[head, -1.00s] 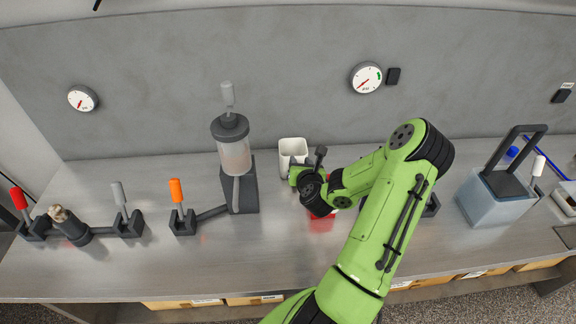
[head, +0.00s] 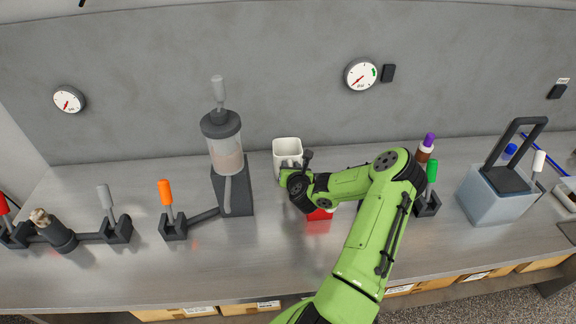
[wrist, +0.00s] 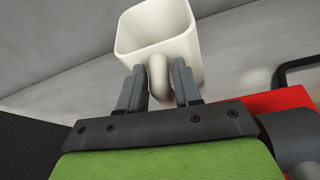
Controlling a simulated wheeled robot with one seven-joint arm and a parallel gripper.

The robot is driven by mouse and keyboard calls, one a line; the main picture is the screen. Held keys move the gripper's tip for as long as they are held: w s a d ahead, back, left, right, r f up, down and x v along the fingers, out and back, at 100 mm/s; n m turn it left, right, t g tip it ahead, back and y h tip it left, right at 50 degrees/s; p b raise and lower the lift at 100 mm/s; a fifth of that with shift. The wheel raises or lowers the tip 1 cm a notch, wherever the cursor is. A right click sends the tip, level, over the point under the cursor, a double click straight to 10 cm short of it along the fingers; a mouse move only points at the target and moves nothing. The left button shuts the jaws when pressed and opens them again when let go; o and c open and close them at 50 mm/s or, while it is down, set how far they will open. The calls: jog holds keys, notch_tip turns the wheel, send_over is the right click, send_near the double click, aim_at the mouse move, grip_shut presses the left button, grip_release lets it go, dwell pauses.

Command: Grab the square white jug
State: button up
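The square white jug (head: 287,150) stands upright on the metal bench, right of the clear cylinder, in the head view. In the wrist view the jug (wrist: 155,30) is straight ahead, with its open top and its rounded handle (wrist: 160,78) facing me. My gripper (wrist: 160,82) is open, with one finger on each side of the handle and a gap visible around it. In the head view my wrist hides the lower part of the jug and my fingers.
A red block (head: 319,213) sits under and beside my wrist. The clear cylinder on its dark stand (head: 233,190) is close on the left. Valves with orange (head: 166,192) and green (head: 432,171) handles stand farther out. Bare bench lies in front.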

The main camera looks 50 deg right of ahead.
grip_shut()
jog(key=shift+r, duration=0.1)
